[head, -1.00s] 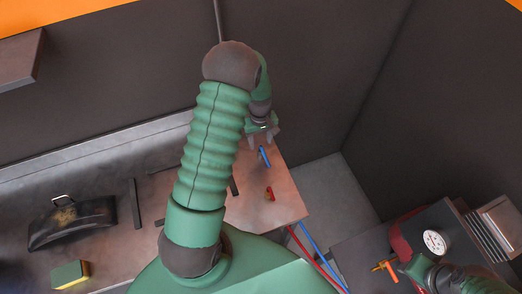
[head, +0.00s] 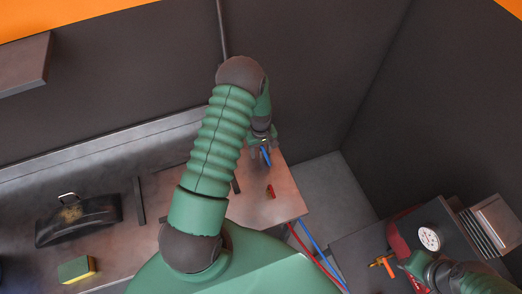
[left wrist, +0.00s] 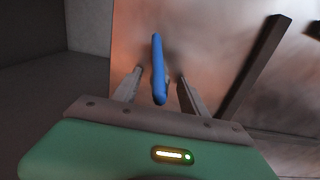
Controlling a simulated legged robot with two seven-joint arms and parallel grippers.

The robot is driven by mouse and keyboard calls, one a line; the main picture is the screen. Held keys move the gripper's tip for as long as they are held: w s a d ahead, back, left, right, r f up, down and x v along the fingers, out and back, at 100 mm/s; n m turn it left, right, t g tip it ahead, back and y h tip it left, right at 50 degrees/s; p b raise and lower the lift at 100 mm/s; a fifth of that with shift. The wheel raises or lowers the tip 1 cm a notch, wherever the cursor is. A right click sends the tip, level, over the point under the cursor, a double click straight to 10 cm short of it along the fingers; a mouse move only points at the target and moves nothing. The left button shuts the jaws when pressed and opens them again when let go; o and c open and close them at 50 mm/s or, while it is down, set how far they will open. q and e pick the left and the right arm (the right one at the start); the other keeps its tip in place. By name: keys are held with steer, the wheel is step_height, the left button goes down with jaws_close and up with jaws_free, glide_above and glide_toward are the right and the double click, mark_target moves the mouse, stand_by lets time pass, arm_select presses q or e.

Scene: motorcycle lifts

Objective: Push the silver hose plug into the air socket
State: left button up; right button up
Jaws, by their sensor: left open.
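My left gripper (head: 261,144) is open above the bench. A blue bar-shaped piece (head: 266,157) stands out between its fingers. In the left wrist view, the blue piece (left wrist: 158,66) lies between the two grey fingers (left wrist: 160,74), with a gap on either side. I cannot make out a silver hose plug in either view. A brass-and-orange fitting (head: 381,262) sits at the lower right, beside the green end of my right arm (head: 425,268); I cannot tell whether it is the air socket. The fingers of my right gripper are not distinguishable.
A small red piece (head: 270,191) lies on the bench (head: 285,205). Red and blue hoses (head: 310,240) hang past its edge. A dial gauge (head: 429,238) is on the dark cabinet at right.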

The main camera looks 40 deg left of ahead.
arm_select(q)
steer(key=shift+d, duration=0.2)
arm_select(e)
steer(key=shift+d, duration=0.15)
arm_select(q)
steer(key=shift+d+r, duration=0.1)
steer(key=shift+d, duration=0.05)
steer(key=c, duration=0.4)
jaws_close()
arm_select(e)
steer(key=shift+d, duration=0.1)
steer(key=shift+f, duration=0.1)
